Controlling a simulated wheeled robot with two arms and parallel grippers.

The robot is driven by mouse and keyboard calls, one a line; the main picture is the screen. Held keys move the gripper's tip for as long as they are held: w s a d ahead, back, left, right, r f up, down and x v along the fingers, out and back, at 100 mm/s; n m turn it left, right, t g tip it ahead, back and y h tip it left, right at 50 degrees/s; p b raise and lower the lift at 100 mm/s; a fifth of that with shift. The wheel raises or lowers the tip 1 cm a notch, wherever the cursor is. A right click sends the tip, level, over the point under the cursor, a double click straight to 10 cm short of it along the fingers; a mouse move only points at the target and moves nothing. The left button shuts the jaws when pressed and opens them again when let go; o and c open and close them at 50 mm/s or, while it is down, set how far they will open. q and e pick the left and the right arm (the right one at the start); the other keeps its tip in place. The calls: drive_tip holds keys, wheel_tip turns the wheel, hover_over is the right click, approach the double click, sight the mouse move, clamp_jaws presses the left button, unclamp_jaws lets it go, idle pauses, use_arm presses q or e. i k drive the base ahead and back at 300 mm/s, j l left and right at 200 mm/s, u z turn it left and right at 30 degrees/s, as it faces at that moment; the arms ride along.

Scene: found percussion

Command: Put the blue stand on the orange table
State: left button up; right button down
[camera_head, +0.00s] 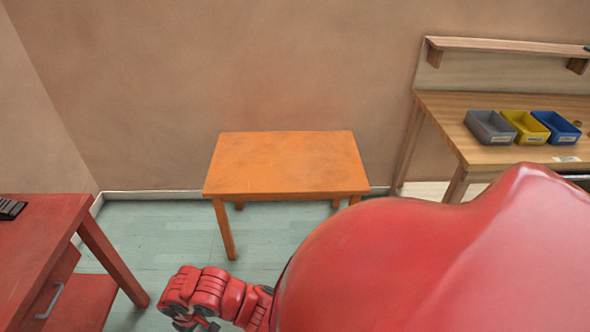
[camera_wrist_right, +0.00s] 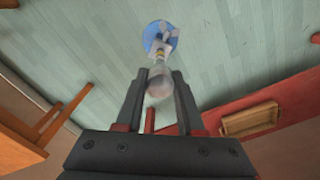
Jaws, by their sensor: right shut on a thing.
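The orange table (camera_head: 285,165) stands in the middle of the head view against the wall, its top bare. Part of an orange-brown table (camera_wrist_right: 18,145) shows at the left of the right wrist view. My right gripper (camera_wrist_right: 160,76) is shut on the blue stand (camera_wrist_right: 152,28), holding it by its grey, rounded end. The stand's blue disc points away from the gripper, with the floor behind it. The stand is not visible in the head view, where my red arm (camera_head: 430,260) fills the lower right.
A red table (camera_head: 45,225) with a dark object (camera_head: 10,209) on it stands at left. A wooden workbench (camera_head: 440,105) at right holds grey (camera_head: 490,127), yellow (camera_head: 526,127) and blue (camera_head: 558,127) bins. Open floor lies between the red and orange tables.

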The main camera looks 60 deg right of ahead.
sight(286, 160)
drive_tip(key=i+l+z, duration=0.3)
drive_tip(key=z, duration=0.15)
drive_tip(key=i+l+z, duration=0.7)
drive_tip(key=z, duration=0.15)
